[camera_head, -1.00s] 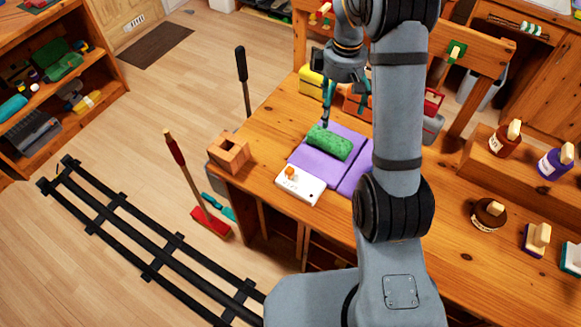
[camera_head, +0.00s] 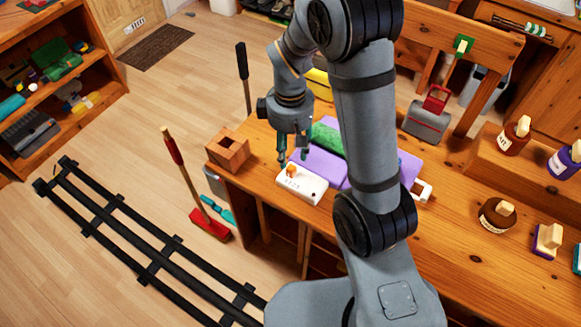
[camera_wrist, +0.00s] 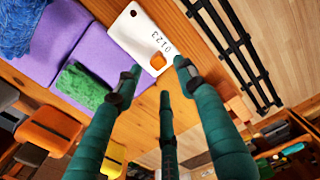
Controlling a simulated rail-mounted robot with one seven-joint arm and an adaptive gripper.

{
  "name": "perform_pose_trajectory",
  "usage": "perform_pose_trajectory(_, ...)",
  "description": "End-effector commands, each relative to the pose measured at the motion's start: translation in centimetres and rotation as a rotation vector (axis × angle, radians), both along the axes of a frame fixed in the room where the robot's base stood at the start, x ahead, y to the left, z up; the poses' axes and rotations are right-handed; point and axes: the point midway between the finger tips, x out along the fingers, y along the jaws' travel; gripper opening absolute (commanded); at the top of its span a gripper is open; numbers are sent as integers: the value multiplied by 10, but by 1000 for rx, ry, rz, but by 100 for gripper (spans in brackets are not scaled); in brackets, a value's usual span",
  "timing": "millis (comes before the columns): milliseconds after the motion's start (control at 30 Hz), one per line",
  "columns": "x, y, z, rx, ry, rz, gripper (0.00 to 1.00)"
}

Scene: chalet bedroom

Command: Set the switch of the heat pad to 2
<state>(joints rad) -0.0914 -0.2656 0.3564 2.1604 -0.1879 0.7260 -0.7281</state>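The heat pad is a purple pad (camera_head: 318,161) on the wooden table, also seen in the wrist view (camera_wrist: 88,62). Its white control box (camera_head: 312,186) lies at the pad's front edge. In the wrist view the box (camera_wrist: 128,38) shows the digits 0 to 3 and an orange switch (camera_wrist: 158,62) near one end of the digit row. The switch also shows in the head view (camera_head: 291,171); its exact setting is hard to tell. My gripper (camera_head: 293,158) points down above the switch, fingers spread and empty; they also show in the wrist view (camera_wrist: 156,70).
A green rolled cloth or sponge (camera_head: 327,138) lies on the pad. A hollow wooden block (camera_head: 228,150) stands at the table's left corner. A grey and red box (camera_head: 428,118) and several bottles stand to the right. Bare tabletop lies in front right.

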Motion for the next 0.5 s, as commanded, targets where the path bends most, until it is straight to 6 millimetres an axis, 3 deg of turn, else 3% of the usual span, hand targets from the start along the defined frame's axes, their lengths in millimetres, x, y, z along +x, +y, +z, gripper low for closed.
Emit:
perform_pose_trajectory(233, -1, -1, -48, -2, 5, -3, 39)
perform_pose_trajectory(500, 0, -1, -72, 0, 1, -2, 39)
